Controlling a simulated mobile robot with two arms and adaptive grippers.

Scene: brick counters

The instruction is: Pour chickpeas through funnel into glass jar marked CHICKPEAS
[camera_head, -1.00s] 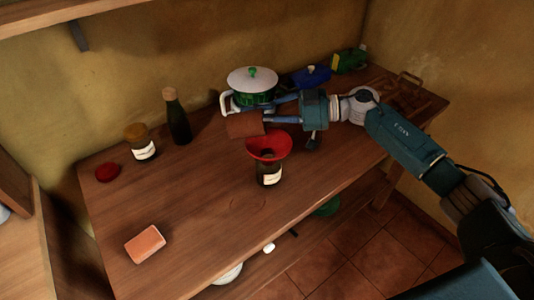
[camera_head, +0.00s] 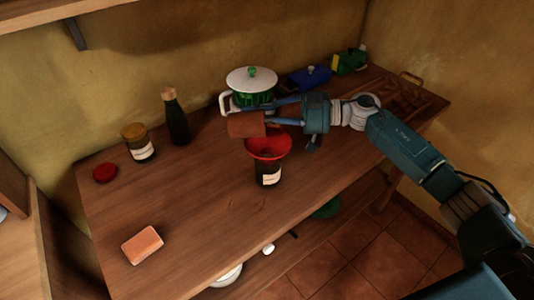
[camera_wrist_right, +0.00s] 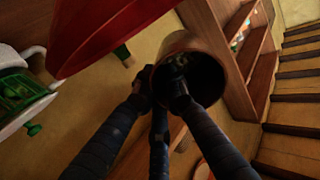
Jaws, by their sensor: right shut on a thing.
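A red funnel (camera_head: 270,149) sits in the mouth of a dark glass jar (camera_head: 262,175) with a pale label, too small to read. The jar stands upright mid-table. My right gripper (camera_head: 270,111) is shut on a brown cup (camera_head: 245,125), held tilted on its side just above and left of the funnel. In the right wrist view, the gripper's dark fingers (camera_wrist_right: 158,104) hold the cup (camera_wrist_right: 178,42); its round dark inside faces the camera, and its contents cannot be told. The red funnel (camera_wrist_right: 105,30) shows beside it. No chickpeas are seen falling. My left gripper is not in view.
A white-lidded green pot (camera_head: 250,88) stands behind the cup. At the left are a labelled jar (camera_head: 139,145), a dark bottle (camera_head: 177,120) and a red lid (camera_head: 105,173). An orange block (camera_head: 142,245) lies near the front. The table's front middle is clear.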

